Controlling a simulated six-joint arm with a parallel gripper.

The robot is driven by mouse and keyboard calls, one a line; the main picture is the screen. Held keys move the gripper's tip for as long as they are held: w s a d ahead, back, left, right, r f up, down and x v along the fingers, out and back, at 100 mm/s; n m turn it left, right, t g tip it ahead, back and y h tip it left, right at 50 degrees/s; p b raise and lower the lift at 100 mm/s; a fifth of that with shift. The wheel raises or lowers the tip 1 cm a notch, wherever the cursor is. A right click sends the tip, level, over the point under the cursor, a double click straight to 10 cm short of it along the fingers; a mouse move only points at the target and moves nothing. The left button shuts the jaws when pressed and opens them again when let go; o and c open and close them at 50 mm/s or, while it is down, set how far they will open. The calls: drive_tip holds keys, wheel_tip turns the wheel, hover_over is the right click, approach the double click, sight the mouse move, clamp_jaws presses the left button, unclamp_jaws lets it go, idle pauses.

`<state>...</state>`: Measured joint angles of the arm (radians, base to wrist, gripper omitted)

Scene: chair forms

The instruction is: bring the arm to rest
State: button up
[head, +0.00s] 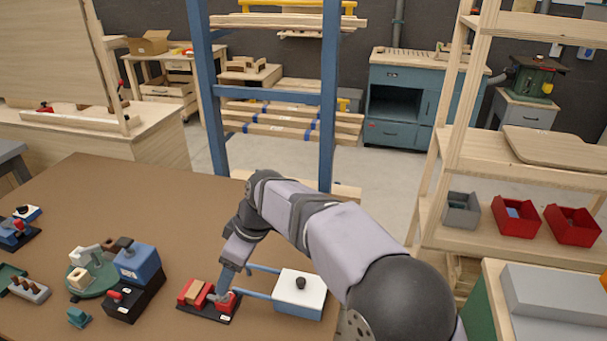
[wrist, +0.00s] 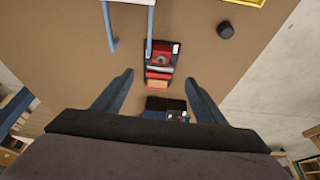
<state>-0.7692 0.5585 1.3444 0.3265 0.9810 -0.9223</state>
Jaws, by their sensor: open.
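My gripper (head: 224,286) hangs at the end of my bent arm, low over a red fixture (head: 191,291) on the brown table. In the wrist view its two fingers stand wide apart with nothing held between them (wrist: 158,80). My arm reaches in from the lower right of the head view.
A white-topped blue box (head: 312,292) with two blue rods sits right of the gripper. A blue-and-black block (head: 138,264) and a green round fixture (head: 100,285) stand left. The back of the brown table (head: 120,190) is clear. A wooden shelf (head: 470,155) with bins stands right.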

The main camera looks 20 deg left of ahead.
drive_tip(key=w+d+m+t+h+p, duration=0.2)
drive_tip(key=d+m, duration=0.6)
drive_tip(key=d, duration=1.6)
drive_tip(key=s+d+f+m+g+h+p, duration=0.2)
drive_tip(key=s+d+m, duration=0.7)
drive_tip(key=s+d, duration=0.6)
drive_tip(key=d+f+p, duration=0.1)
drive_tip(key=d, duration=0.3)
drive_tip(key=shift+d+f+m+p, duration=0.2)
drive_tip(key=shift+m+p, duration=0.1)
drive_tip(key=shift+p, duration=0.1)
